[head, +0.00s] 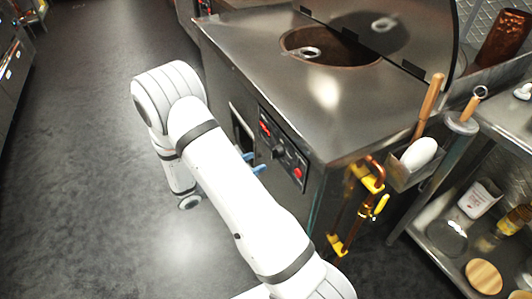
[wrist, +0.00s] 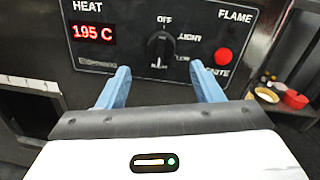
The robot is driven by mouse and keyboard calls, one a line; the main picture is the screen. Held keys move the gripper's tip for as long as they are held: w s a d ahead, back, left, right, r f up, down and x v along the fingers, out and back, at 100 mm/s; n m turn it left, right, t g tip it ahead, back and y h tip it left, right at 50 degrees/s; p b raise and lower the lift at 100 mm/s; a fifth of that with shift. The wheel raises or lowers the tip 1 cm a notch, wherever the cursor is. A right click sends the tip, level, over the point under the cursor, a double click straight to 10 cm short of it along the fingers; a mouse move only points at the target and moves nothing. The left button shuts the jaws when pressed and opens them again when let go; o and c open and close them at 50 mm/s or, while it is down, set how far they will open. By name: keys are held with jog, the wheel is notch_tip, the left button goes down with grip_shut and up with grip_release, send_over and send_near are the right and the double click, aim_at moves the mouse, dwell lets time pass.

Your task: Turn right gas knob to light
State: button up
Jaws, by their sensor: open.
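The control panel (wrist: 120,30) fills the upper part of the wrist view, with a red "195 C" display (wrist: 92,32) at its left. A black knob (wrist: 159,46) sits in the middle, among the labels OFF, LIGHT and LOW. The knob also shows in the head view (head: 278,152). A red button (wrist: 223,56) is to the right, by the FLAME label. My gripper (wrist: 160,84) is open and empty, with its two blue fingers apart. The fingers point at the panel, one below left and one below right of the knob. Contact cannot be told.
The steel tandoor counter (head: 240,40) has a round opening with a raised lid behind it. Copper gas pipes with yellow fittings (head: 372,182) stand at the right corner. A shelf (head: 450,250) with jars is farther right. The floor (head: 90,150) at left is clear.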

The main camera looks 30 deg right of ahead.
aim_at(277, 153)
jog(key=d, duration=0.7)
jog(key=shift+w, duration=0.3)
jog(key=shift+c, duration=0.3)
jog(key=shift+r, duration=0.1)
jog(key=c, duration=0.9)
